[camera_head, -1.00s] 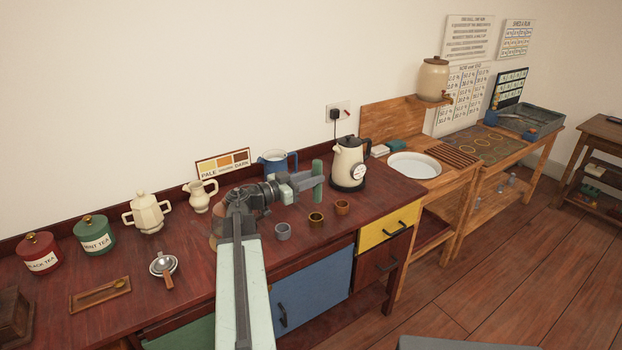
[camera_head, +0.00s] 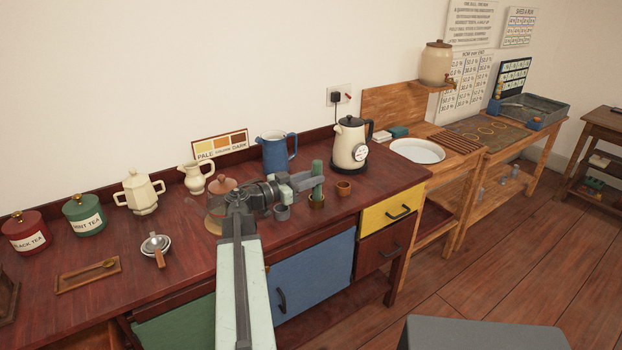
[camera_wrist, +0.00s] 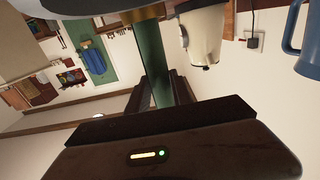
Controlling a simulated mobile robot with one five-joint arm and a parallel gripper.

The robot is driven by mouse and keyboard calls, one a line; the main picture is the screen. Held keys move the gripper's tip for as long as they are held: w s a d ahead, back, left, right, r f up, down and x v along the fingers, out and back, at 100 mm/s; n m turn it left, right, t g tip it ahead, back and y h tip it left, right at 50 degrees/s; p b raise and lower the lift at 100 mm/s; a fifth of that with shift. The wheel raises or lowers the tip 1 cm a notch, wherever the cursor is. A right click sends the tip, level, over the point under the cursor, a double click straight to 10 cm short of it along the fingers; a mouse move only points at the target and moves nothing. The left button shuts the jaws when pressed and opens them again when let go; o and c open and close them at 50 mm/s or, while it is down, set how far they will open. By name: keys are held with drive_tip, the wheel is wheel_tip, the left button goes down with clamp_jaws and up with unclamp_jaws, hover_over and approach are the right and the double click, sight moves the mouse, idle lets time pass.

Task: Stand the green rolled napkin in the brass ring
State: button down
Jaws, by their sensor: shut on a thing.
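The green rolled napkin (camera_head: 318,170) stands upright in my gripper (camera_head: 312,183), which is shut on its middle. In the wrist view the napkin (camera_wrist: 155,65) runs between the two dark fingers (camera_wrist: 165,90). The brass ring (camera_head: 317,202) is directly at the napkin's lower end in the head view. In the wrist view the brass ring (camera_wrist: 145,14) meets the napkin's far end at the top edge. The napkin's low end looks to be at or inside the ring; how deep it sits is hidden.
A grey ring (camera_head: 282,212) stands close to the left of the brass ring, and a copper ring (camera_head: 343,188) to its right. A cream kettle (camera_head: 350,145) and a blue jug (camera_head: 276,152) stand behind. The counter's front edge is near.

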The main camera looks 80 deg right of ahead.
drive_tip(key=c, duration=1.1)
unclamp_jaws()
drive_tip(key=shift+o, duration=0.2)
